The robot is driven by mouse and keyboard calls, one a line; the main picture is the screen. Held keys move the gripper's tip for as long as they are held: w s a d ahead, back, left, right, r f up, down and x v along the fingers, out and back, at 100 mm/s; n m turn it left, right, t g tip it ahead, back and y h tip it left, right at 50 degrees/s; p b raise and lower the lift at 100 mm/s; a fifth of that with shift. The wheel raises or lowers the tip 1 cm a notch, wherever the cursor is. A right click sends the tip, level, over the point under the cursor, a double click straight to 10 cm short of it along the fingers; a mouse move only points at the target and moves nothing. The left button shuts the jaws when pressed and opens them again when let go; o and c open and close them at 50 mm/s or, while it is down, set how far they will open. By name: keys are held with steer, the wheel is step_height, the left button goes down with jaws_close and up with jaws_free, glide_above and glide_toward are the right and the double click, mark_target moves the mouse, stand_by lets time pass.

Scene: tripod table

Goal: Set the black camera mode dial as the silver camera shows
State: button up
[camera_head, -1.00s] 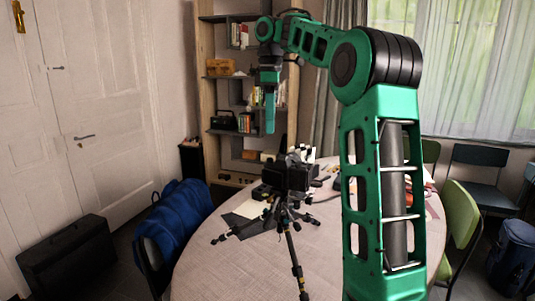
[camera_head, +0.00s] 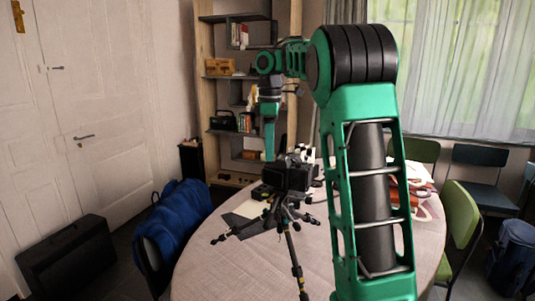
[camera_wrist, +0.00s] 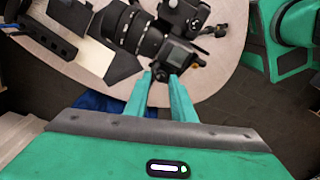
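A black camera (camera_head: 290,175) stands on a tripod (camera_head: 288,225) on the round table. The wrist view shows a black camera body and thick lens (camera_wrist: 135,30) just beyond my fingertips. I cannot make out the mode dial or its setting. No silver camera can be told apart in either view. My gripper (camera_head: 270,155) points down beside the black camera, at its back left in the head view. Whether a fingertip touches the camera is unclear.
The round table (camera_head: 215,265) has a dark sheet (camera_head: 238,222) by the tripod and red and white items (camera_head: 415,180) at right. Chairs, one green (camera_head: 459,232), surround it. Shelves (camera_head: 240,65) stand behind. The table's front left is clear.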

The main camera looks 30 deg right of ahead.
steer(key=shift+f, duration=0.35)
jaws_close()
steer(key=shift+m, duration=0.5)
stand_by(0.4)
steer(key=m, duration=0.3)
steer(key=shift+m, duration=1.9)
